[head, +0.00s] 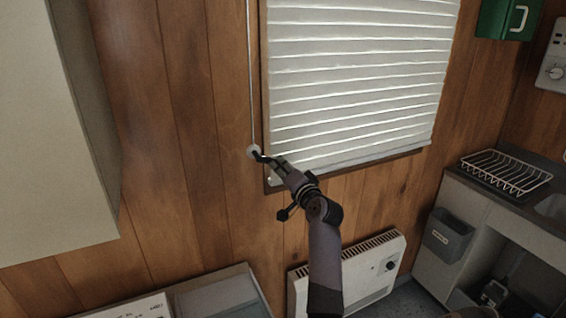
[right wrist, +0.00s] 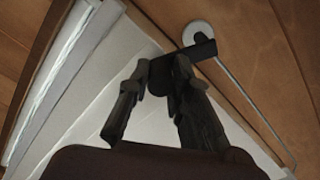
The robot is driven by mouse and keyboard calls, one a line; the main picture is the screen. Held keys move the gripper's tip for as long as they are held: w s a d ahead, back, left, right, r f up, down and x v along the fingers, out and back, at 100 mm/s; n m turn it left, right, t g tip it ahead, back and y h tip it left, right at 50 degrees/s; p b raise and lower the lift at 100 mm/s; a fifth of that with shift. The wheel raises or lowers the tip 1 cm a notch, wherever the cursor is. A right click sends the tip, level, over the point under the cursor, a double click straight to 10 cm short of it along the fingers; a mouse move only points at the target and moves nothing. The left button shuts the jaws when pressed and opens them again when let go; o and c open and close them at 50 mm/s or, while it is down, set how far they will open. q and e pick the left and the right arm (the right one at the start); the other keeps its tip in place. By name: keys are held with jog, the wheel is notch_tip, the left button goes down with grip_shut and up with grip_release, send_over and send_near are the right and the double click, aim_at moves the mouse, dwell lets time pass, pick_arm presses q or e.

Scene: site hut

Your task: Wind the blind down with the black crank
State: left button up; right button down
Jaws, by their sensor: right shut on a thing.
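The black crank (head: 259,156) sits on a round pale wall mount (head: 252,151) left of the window's lower left corner. My right gripper (head: 270,162) is at the crank and shut on its handle. In the right wrist view the crank (right wrist: 199,49) runs from the round mount (right wrist: 198,33) to between the two dark fingers (right wrist: 160,85); the fingers hide part of the handle. The white slatted blind (head: 355,75) hangs over the window, its bottom edge close to the lower frame. A thin pale cord (head: 249,75) rises from the mount. My left gripper is not in view.
A pale cabinet (head: 50,140) stands out at the left. A white heater (head: 375,270) is on the wall below the window. A counter with a wire rack (head: 506,172) is at the right. The wood wall around the crank is clear.

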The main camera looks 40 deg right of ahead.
jog(key=shift+a+f+m, duration=0.15)
jog(key=shift+f+m, duration=0.15)
jog(key=shift+m, duration=0.2)
jog(key=shift+f, duration=0.1)
jog(key=c, duration=1.5)
grip_release()
jog(key=shift+o, duration=0.3)
jog(key=shift+a, duration=0.1)
jog(key=v, duration=1.2)
